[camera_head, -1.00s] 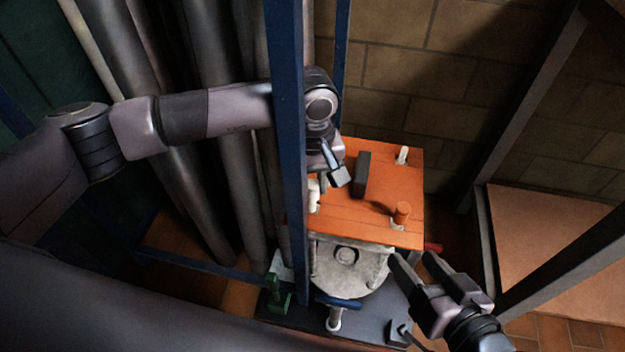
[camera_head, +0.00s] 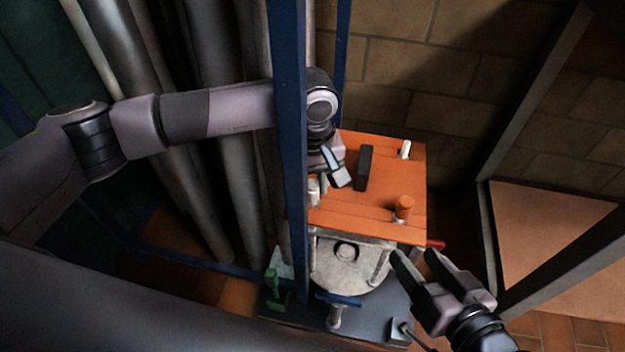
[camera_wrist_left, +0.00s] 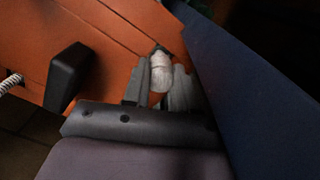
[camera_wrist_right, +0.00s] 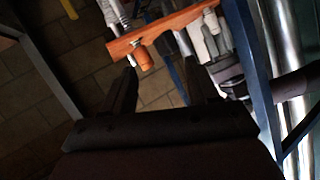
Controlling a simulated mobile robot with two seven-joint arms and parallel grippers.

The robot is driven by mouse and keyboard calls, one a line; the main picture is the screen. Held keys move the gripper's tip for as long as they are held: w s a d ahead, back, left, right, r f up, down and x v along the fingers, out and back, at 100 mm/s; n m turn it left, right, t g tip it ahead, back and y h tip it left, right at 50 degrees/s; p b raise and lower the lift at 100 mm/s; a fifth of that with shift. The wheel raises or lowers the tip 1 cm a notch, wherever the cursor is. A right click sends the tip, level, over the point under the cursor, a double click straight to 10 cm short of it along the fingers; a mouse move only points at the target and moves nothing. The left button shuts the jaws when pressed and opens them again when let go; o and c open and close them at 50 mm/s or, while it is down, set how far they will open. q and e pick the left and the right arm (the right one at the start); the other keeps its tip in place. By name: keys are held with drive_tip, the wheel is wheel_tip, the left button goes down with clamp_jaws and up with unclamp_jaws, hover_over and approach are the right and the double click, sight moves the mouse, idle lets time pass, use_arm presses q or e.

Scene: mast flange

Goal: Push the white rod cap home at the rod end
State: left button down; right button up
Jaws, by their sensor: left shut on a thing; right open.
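The white rod cap (camera_wrist_left: 161,72) shows in the left wrist view at the orange plate (camera_wrist_left: 110,35), between the fingers of my left gripper (camera_wrist_left: 158,90), which is shut on it. In the head view a white piece (camera_head: 314,191) shows at the plate's left side, partly hidden by the blue post and my left gripper (camera_head: 327,178). I cannot tell how far the cap sits on its rod. My right gripper (camera_head: 414,258) is open and empty, at the lower right of the orange plate (camera_head: 380,195). Its open fingers (camera_wrist_right: 160,80) also show in the right wrist view.
A blue post (camera_head: 291,150) stands close beside my left gripper. A black block (camera_head: 363,168), an orange cap (camera_head: 403,208) and another white rod end (camera_head: 404,149) are on the plate. A round grey flange (camera_head: 348,265) and a green clamp (camera_head: 273,285) lie below it.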

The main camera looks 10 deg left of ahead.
sight(312, 183)
use_arm(q)
drive_tip(key=shift+f, duration=0.3)
use_arm(e)
drive_tip(key=shift+a+f, duration=0.1)
drive_tip(key=shift+f, duration=0.7)
use_arm(q)
drive_tip(key=c, duration=0.8)
unclamp_jaws()
drive_tip(key=shift+f, duration=0.1)
use_arm(e)
drive_tip(key=shift+f, duration=0.1)
drive_tip(key=shift+s, duration=0.1)
use_arm(q)
drive_tip(key=shift+f, duration=0.1)
drive_tip(key=shift+w+r, duration=0.1)
drive_tip(key=shift+r, duration=0.55)
wheel_tip(312, 183, up, 6)
drive_tip(key=p, duration=0.2)
drive_tip(key=shift+r+p, duration=0.2)
drive_tip(key=shift+p, duration=0.15)
drive_tip(key=shift+r, duration=0.2)
use_arm(e)
wheel_tip(312, 183, up, 5)
drive_tip(key=shift+r, duration=0.1)
